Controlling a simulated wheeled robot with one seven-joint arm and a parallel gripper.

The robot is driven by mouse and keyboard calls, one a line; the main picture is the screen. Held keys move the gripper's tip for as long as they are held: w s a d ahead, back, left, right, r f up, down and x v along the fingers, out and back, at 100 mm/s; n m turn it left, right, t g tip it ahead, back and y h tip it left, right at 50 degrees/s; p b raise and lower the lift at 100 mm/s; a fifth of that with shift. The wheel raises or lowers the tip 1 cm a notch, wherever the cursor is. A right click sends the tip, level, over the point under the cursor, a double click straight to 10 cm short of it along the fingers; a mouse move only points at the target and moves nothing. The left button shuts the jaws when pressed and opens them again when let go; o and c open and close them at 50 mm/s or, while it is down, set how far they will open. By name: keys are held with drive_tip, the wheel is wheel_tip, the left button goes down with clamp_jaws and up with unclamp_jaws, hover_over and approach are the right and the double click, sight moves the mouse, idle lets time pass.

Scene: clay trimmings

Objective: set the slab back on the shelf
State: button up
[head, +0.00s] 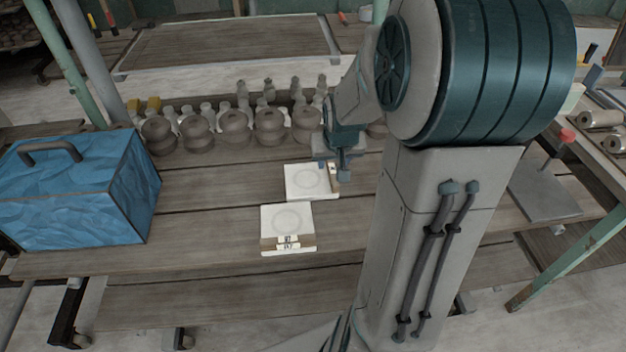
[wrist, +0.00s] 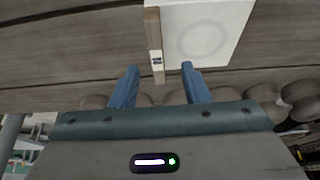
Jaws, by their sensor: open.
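Two pale square slabs lie on the wooden boards, each with a faint round mark. The back slab (head: 305,180) has a brown strip with a small label along its right edge. The front slab (head: 287,215) has its labelled brown strip along the front edge. My gripper (head: 341,172) is at the right edge of the back slab. In the wrist view my gripper (wrist: 158,72) is open and empty, and one slab (wrist: 208,30) is ahead of it. That slab's brown strip (wrist: 153,42) lies just beyond the fingertips, in line with the gap between them.
A blue box with a handle (head: 75,190) stands at the left. A row of rounded clay pots (head: 235,128) stands behind the slabs. A grey plate with a red-topped post (head: 545,188) is at the right. Boards between box and slabs are clear.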

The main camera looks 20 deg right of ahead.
sight(332, 169)
drive_tip(key=shift+d+b+x, duration=0.1)
drive_tip(key=shift+b+x, duration=0.2)
drive_tip(key=shift+x, duration=0.95)
drive_tip(key=shift+d+b+x, duration=0.15)
drive_tip(key=shift+b+x, duration=0.1)
drive_tip(key=shift+x, duration=1)
drive_tip(key=shift+w+f, duration=0.15)
drive_tip(key=shift+f, duration=0.05)
clamp_jaws()
